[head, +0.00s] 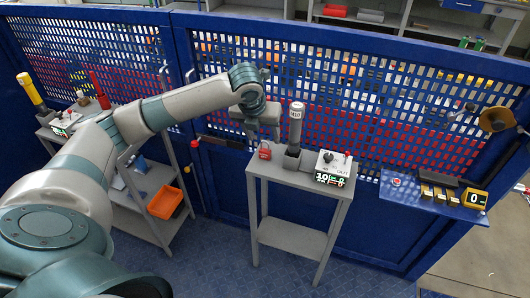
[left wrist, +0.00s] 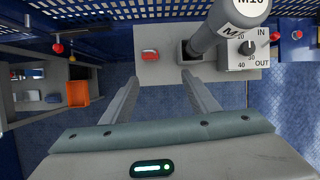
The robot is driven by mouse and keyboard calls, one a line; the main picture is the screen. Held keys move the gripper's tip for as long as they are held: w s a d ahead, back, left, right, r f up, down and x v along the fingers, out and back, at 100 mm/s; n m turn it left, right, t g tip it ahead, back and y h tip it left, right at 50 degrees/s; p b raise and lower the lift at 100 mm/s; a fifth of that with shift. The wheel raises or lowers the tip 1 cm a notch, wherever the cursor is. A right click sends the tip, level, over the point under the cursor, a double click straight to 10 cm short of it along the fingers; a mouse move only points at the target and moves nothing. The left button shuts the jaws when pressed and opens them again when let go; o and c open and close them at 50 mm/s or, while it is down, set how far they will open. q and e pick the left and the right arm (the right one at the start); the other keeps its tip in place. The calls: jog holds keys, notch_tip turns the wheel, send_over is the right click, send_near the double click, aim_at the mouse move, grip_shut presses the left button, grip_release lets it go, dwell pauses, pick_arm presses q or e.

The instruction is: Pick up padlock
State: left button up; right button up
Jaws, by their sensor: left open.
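The red padlock (head: 265,152) sits on the left part of the small grey table (head: 262,170). In the left wrist view the padlock (left wrist: 150,55) lies beyond the fingertips, between their lines and a little left of the middle. My left gripper (head: 264,132) is above the table's left end, over the padlock and apart from it. Its two fingers (left wrist: 161,80) are spread with nothing between them. My right gripper is in neither view.
A grey cylinder marked M10 (head: 296,125) stands in a dark holder right of the padlock. A control box (head: 333,163) with a knob is at the table's right end. The blue perforated cage wall (head: 330,90) rises close behind. A shelf with an orange bin (head: 165,202) stands left.

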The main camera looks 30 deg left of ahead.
pick_arm(q)
jog(key=shift+m, duration=0.6)
jog(key=a+r, duration=0.2)
jog(key=a, duration=0.1)
jog(key=shift+w+r, duration=0.25)
jog(key=shift+r, duration=0.15)
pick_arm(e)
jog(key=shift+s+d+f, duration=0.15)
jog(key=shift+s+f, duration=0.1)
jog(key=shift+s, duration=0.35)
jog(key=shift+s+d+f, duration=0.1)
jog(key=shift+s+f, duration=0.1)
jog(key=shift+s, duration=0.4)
pick_arm(q)
jog(key=shift+f, duration=0.1)
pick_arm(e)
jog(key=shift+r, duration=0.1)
pick_arm(q)
jog(key=p, duration=0.3)
send_over(264, 149)
jog(key=s, duration=0.2)
notch_tip(264, 149, down, 10)
jog(key=shift+w+d+f, duration=0.1)
jog(key=shift+d+f, duration=0.05)
jog(key=shift+f, duration=0.45)
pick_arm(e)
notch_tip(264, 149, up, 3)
